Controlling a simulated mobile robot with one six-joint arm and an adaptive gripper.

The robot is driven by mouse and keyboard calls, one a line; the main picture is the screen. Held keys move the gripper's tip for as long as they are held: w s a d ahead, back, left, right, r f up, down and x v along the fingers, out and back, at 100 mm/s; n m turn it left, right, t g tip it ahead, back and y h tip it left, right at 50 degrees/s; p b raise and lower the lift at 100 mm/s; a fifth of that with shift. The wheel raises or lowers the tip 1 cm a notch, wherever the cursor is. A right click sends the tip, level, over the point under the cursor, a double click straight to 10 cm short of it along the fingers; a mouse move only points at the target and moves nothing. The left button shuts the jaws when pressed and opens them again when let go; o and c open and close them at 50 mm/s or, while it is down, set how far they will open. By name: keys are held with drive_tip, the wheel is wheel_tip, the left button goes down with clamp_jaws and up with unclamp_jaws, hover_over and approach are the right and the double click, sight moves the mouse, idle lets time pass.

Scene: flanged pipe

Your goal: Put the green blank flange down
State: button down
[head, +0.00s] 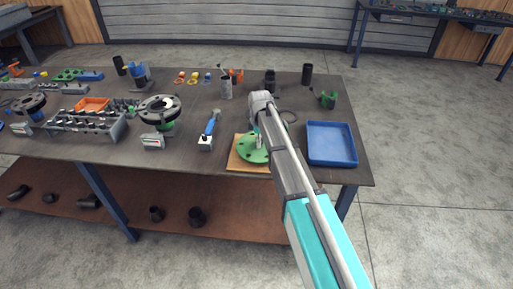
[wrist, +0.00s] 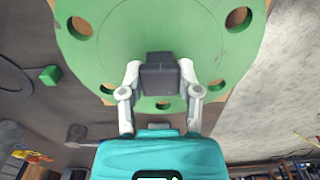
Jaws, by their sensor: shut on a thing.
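The green blank flange (head: 250,149) is a round plate with bolt holes, at or just over a square wooden board (head: 245,167) at the front right of the workbench. It fills the upper part of the wrist view (wrist: 205,30). My gripper (wrist: 160,75) is shut on a dark block-like grip at the middle of the flange. In the head view my arm hides the right side of the flange and the gripper's fingertips. Board edges show past the flange's rim in the wrist view. I cannot tell whether the flange touches the board.
A blue tray (head: 331,162) stands on the workbench to the right of my arm. A flanged pipe piece (head: 160,109) and a bolt rack (head: 88,124) are further left. Dark cylinders (head: 307,74) stand at the back.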

drive_tip(key=shift+f+b, duration=0.9)
drive_tip(key=shift+f, duration=0.25)
drive_tip(key=shift+f, duration=0.1)
drive_tip(key=shift+c, duration=1.5)
unclamp_jaws()
wheel_tip(320, 180, up, 12)
drive_tip(key=p, duration=1.2)
drive_tip(key=shift+s, duration=0.1)
